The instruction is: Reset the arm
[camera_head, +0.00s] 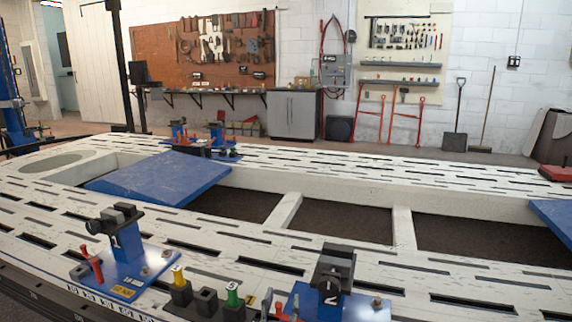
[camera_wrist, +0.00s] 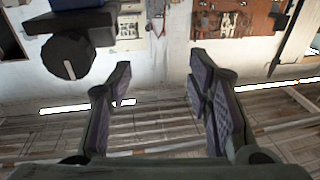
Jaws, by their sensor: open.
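My gripper (camera_wrist: 160,115) shows in the wrist view with its two fingers wide apart and nothing between them. In the head view neither my arm nor my gripper shows. The white slotted frame bench (camera_head: 440,262) fills the lower part of that view. A blue station marked 1 (camera_head: 128,262) and a blue station marked 2 (camera_head: 335,290) stand on its near side.
Between the stations are a yellow-topped piece (camera_head: 179,287) and a green-topped piece (camera_head: 233,302). Red-handled items (camera_head: 92,263) stand at station 1. A blue ramp plate (camera_head: 160,178) slopes into the bench opening. More blue fixtures (camera_head: 180,132) stand on the far rail.

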